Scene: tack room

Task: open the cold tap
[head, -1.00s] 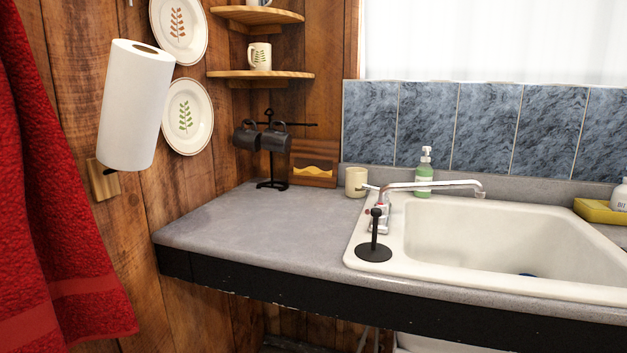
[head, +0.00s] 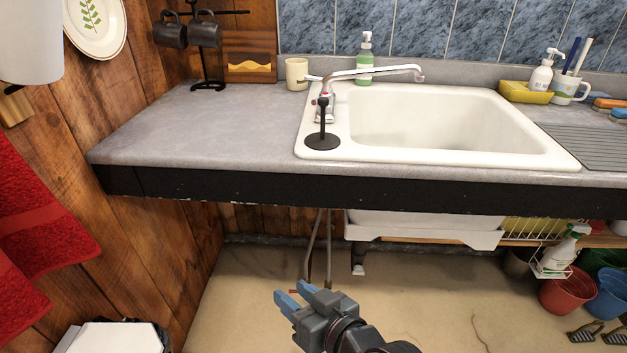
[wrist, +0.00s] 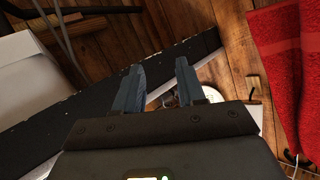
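The tap (head: 325,105) stands at the back left corner of the white sink (head: 550,152). It has a long chrome spout (head: 380,72) that points right over the basin, with a small red mark on its body.
The counter's black front edge (head: 250,187) lies between my gripper and the tap. A beige cup (head: 297,74) and a green soap bottle (head: 364,66) stand close to the tap. A black mug stand (head: 208,70) is further left. Red towels (head: 40,225) hang at the left.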

